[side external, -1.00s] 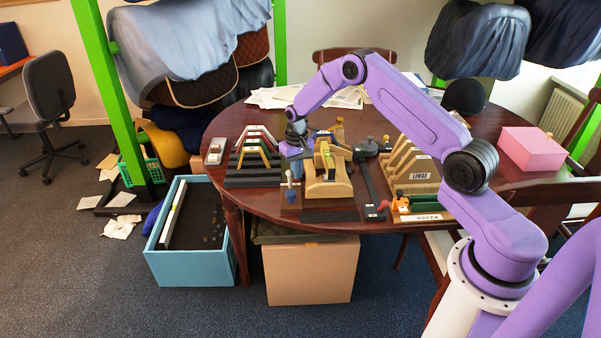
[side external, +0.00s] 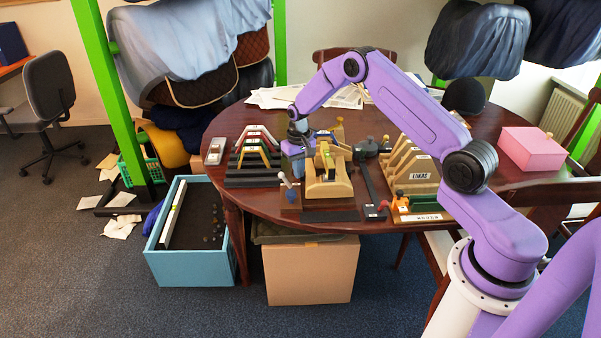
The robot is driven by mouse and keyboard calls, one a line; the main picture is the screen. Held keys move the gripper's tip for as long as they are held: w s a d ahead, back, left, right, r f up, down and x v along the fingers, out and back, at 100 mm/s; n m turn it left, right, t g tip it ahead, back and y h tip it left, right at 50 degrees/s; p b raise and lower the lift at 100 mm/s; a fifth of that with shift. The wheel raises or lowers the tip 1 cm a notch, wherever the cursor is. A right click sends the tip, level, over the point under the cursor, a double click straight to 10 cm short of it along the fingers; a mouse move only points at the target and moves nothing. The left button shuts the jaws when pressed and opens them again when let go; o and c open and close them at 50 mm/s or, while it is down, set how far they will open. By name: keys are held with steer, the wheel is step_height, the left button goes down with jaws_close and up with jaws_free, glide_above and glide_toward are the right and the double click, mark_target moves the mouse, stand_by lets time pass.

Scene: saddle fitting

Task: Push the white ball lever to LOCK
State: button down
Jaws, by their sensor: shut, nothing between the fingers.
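A small lever with a pale ball top (side external: 282,175) stands at the left front of the wooden fixture (side external: 328,190) on the round table. Its blue-grey lower part (side external: 290,194) is at the fixture base, and the lever leans with its ball to the left. My gripper (side external: 297,174) is shut and empty, pointing down just right of the ball beside the fixture. Whether its fingers touch the lever is too small to tell. No LOCK mark can be read from here.
Striped saddle-shaped stands (side external: 254,160) are to the left, with a small white box (side external: 215,151) beyond them. Wooden arches (side external: 411,168) and a dark long-handled tool (side external: 370,188) are to the right. A pink box (side external: 531,149) sits farther right.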

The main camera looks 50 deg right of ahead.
step_height(320, 180, up, 7)
steer(key=shift+f, duration=0.15)
stand_by(0.7)
steer(key=s+a+r+n, duration=0.4)
steer(key=s+a+r, duration=0.2)
steer(key=s+a, duration=0.35)
steer(key=s+a+r+n, duration=0.4)
steer(key=s+a+r, duration=0.35)
steer(key=a, duration=0.25)
steer(key=s+d+n, duration=0.1)
steer(key=s+n, duration=0.2)
steer(key=s, duration=0.9)
steer(key=s+d+r+n, duration=0.1)
steer(key=s+n, duration=0.3)
steer(key=s, duration=0.9)
steer(key=shift+d+r+n, duration=0.3)
